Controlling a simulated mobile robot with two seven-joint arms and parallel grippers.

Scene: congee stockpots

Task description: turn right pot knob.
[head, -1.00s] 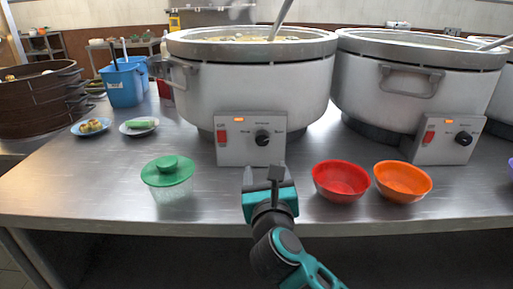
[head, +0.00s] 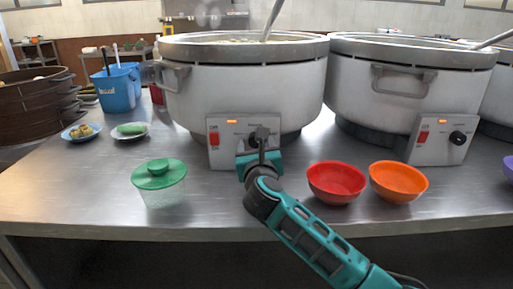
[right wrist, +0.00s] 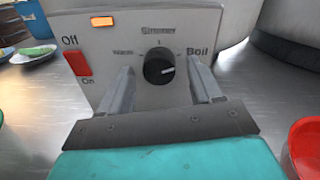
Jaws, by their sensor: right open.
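Two large white stockpots have front control panels. The right pot (head: 400,100) has a panel with a black knob (head: 457,138), with nothing near it. My right gripper (head: 258,138) is instead in front of the panel (head: 228,148) of the left one (head: 245,85) of these pots. In the right wrist view its open fingers (right wrist: 163,85) stand on either side of that panel's black knob (right wrist: 158,67), with gaps. This knob's white mark points right, towards "Boil". Contact with the panel cannot be told. My left gripper is not in view.
A red bowl (head: 336,183) and an orange bowl (head: 398,182) stand right of my gripper. A green-lidded container (head: 160,184) stands to its left. Both panels have red switches and lit orange lamps. Another pot shows at the far right edge.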

